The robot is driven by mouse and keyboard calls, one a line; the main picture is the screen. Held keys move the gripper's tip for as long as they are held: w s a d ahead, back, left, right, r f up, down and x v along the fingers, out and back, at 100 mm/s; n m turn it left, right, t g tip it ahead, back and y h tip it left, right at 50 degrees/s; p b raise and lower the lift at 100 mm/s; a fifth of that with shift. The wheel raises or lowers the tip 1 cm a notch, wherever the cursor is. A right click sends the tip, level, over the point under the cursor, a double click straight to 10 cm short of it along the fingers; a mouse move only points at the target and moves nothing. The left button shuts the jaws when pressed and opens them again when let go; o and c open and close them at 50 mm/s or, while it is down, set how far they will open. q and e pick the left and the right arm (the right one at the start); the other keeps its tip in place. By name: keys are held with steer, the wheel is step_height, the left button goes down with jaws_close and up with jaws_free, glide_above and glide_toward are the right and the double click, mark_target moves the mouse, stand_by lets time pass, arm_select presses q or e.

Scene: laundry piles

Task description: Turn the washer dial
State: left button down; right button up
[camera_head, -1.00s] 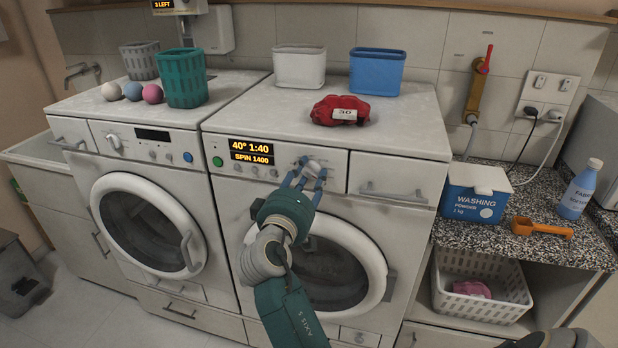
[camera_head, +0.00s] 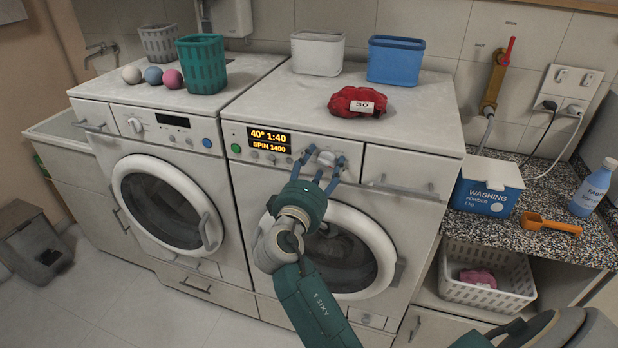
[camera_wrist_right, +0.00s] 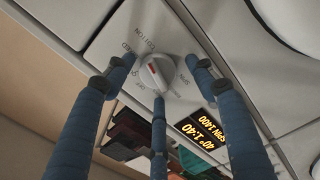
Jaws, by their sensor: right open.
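The right-hand washer (camera_head: 405,200) has a pale round dial (camera_head: 326,158) on its front panel, beside a lit display (camera_head: 269,141) reading 40° 1:40 and SPIN 1400. My right gripper (camera_head: 321,168) is at the dial, its blue fingers spread and open. In the right wrist view the dial (camera_wrist_right: 158,75) carries a red mark and sits among the fingers (camera_wrist_right: 162,85), with printed labels around it. I cannot tell whether any fingertip touches it. The display (camera_wrist_right: 203,132) appears upside down there. My left gripper is not in view.
A red cloth item tagged 30 (camera_head: 357,101), a white bin (camera_head: 317,54) and a blue bin (camera_head: 395,60) sit on the right-hand washer. A second washer (camera_head: 160,160) stands left. A washing powder box (camera_head: 487,186) and orange scoop (camera_head: 551,224) lie on the right counter.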

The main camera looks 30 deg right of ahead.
arm_select(q)
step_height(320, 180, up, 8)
steer(key=p, duration=0.6)
arm_select(e)
steer(key=n, duration=0.4)
steer(key=shift+r+n, duration=0.25)
steer(key=shift+n, duration=0.15)
arm_select(q)
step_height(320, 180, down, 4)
steer(key=b, duration=0.3)
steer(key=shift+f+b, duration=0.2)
steer(key=shift+b, duration=0.2)
arm_select(e)
steer(key=v, duration=1)
steer(key=shift+s+a+f, duration=0.25)
steer(key=shift+a+f, duration=0.05)
steer(key=shift+f, duration=0.05)
steer(key=shift+c, duration=0.3)
